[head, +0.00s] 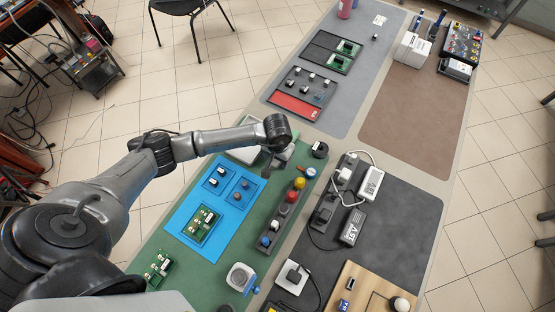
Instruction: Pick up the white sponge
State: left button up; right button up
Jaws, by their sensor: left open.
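My left gripper (273,160) hangs below the wrist at the far end of the green mat (150,235). It is open, and its fingers are small and partly hidden by the wrist. A pale, whitish item (243,154) lies by the gripper, partly covered by my left forearm. It may be the white sponge or a tray holding it; I cannot tell which. The gripper is beside or above it, and I see no clear grip. My right gripper is not in view.
A black roll (320,150) stands just right of the gripper. A blue mat (205,235) with parts and a grey tray of coloured knobs (285,215) lie nearer. Chargers with cables (370,183) are on the dark mat.

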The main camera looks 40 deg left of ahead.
pick_arm(q)
jog(key=shift+f, duration=0.3)
jog(key=c, duration=1)
jog(key=shift+w+r, duration=0.1)
jog(key=shift+r, duration=0.45)
jog(key=r, duration=0.3)
jog(key=shift+w+d+r, duration=0.3)
jog(key=shift+d, duration=0.05)
jog(key=w+d+r, duration=0.6)
jog(key=d, duration=0.2)
jog(key=shift+w+r+b, duration=0.15)
jog(key=shift+w+b, duration=0.2)
